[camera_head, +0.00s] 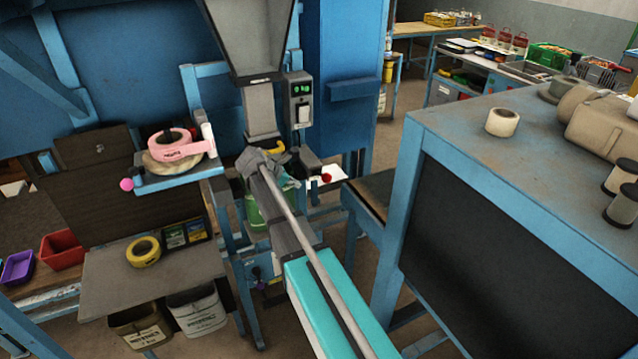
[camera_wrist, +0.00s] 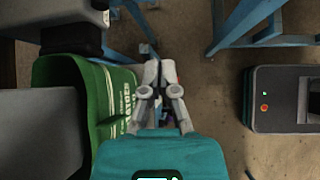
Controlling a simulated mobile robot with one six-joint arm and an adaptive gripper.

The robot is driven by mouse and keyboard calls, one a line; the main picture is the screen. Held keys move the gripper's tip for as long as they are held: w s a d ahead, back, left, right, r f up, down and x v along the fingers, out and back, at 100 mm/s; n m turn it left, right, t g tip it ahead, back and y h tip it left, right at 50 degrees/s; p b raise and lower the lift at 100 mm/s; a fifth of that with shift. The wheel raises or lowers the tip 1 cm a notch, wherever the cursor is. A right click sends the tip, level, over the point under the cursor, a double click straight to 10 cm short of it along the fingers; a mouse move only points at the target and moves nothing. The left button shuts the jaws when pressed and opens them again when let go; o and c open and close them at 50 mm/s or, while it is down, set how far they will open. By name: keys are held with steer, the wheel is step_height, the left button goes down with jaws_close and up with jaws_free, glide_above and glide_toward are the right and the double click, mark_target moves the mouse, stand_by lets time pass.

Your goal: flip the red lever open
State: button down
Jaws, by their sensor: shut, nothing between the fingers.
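A red ball knob (camera_head: 326,177), which looks like the end of the red lever, shows just right of the end of my arm, below the hopper. The rest of the lever is hard to make out. My gripper (camera_head: 288,182) is in front of the spout area, close to the left of the knob; its fingers are small and partly hidden there. In the wrist view my gripper (camera_wrist: 156,68) has its fingers together and empty. A small patch of red shows behind the fingers; whether they touch it I cannot tell. A green sack (camera_wrist: 88,105) hangs left of the fingers.
The grey hopper (camera_head: 250,40) stands above, with a switch box (camera_head: 299,100) beside it. A blue-framed bench (camera_head: 455,130) stands close on the right. Floor shows between them.

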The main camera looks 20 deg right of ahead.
mark_target(322, 174)
steer(key=shift+d+f, duration=0.1)
steer(key=shift+f, duration=0.05)
steer(key=shift+b+x, duration=3.6)
steer(key=shift+x, duration=1.35)
steer(key=shift+s+d+r+p, duration=0.1)
steer(key=shift+d+r+p, duration=0.15)
steer(key=shift+r+p, duration=0.4)
steer(key=shift+d+r+p, duration=0.25)
steer(key=shift+r+p, duration=0.3)
steer(key=shift+p, duration=0.05)
steer(key=shift+s+d+r+p, duration=0.1)
steer(key=shift+d+r+p, duration=0.15)
steer(key=shift+r+p, duration=0.4)
